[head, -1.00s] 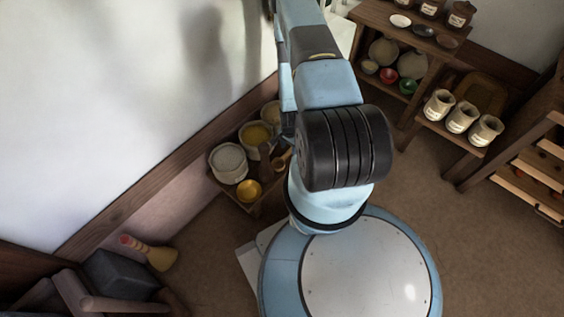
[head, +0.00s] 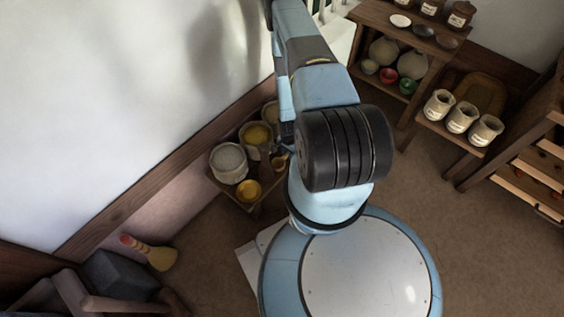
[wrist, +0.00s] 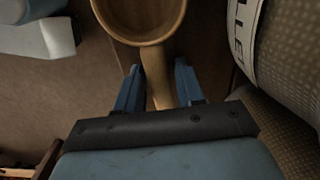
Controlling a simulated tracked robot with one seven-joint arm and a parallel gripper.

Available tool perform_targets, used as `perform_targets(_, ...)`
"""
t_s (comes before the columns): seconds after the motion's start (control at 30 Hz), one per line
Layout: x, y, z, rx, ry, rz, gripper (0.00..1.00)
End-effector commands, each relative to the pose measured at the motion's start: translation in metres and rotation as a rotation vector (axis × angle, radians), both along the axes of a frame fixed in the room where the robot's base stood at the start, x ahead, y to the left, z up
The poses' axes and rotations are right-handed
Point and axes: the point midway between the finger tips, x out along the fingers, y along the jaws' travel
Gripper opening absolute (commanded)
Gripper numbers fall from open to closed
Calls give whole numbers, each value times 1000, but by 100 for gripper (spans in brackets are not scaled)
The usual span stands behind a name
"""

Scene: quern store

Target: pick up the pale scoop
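The pale scoop (wrist: 157,72) is tan, like wood, and shows in the wrist view with its round bowl at the top edge. Its handle runs down between the two blue fingers of my gripper (wrist: 158,88). The fingers are apart, one on each side of the handle, with small gaps showing; the handle's lower end is hidden behind the gripper body. In the head view a small tan piece (head: 279,163), probably the scoop, shows beside my arm at the wooden crate. My gripper is mostly hidden there behind my own arm.
A pale woven sack with lettering (wrist: 285,50) stands close on the right in the wrist view. The wooden crate (head: 232,197) by the wall holds pale and yellow-filled containers. A shelf (head: 440,70) and a stand with several jars (head: 463,117) are at the right.

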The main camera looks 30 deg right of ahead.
Motion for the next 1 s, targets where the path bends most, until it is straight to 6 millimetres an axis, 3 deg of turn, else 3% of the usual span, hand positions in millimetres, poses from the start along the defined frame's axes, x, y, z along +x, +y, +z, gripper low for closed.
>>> perform_targets(0.37,0,0,0,0,0,0,1)
perform_targets(0.77,1,0,4,-1,-1,-1,0)
perform_targets(1.0,1,-1,33,-1,-1,-2,0)
